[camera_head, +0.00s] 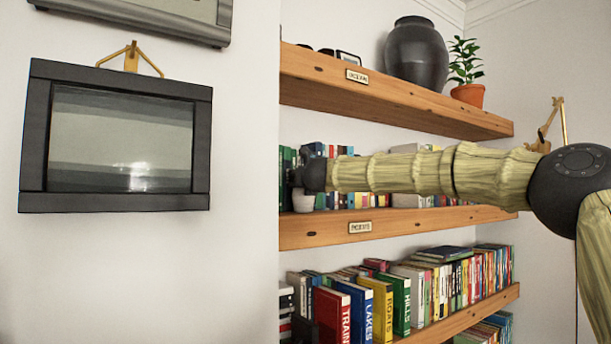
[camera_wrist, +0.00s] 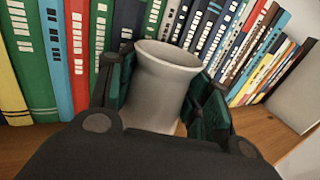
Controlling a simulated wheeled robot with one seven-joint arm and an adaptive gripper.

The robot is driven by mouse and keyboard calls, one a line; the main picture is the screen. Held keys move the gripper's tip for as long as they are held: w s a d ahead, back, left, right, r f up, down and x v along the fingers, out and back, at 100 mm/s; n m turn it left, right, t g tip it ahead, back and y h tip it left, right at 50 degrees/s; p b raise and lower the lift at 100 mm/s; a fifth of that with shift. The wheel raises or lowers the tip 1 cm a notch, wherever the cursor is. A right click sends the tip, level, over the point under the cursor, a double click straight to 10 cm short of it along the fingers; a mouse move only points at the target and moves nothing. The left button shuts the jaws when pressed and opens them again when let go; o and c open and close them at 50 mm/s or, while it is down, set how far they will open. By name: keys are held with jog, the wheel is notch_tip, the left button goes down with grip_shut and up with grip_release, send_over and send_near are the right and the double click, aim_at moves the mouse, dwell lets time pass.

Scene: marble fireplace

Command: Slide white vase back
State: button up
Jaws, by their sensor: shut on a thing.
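The white vase (camera_wrist: 163,88) stands between the two fingers of my gripper (camera_wrist: 165,95) in the wrist view, with its open rim facing up. The fingers are shut on its sides. Its lower part is partly hidden by my gripper's body. In the head view the vase (camera_head: 303,201) is a small pale shape at the left end of the middle shelf (camera_head: 400,222), partly hidden by my gripper (camera_head: 298,182). Whether its base touches the shelf cannot be told.
A row of upright books (camera_wrist: 80,50) stands right behind the vase. A pale block-like thing (camera_wrist: 300,95) is at the right in the wrist view. The upper shelf (camera_head: 400,98) holds a dark vase (camera_head: 416,55) and a potted plant (camera_head: 467,92). A framed picture (camera_head: 120,140) hangs at left.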

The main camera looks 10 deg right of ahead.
jog(key=shift+w+f, duration=0.15)
jog(key=shift+f, duration=0.15)
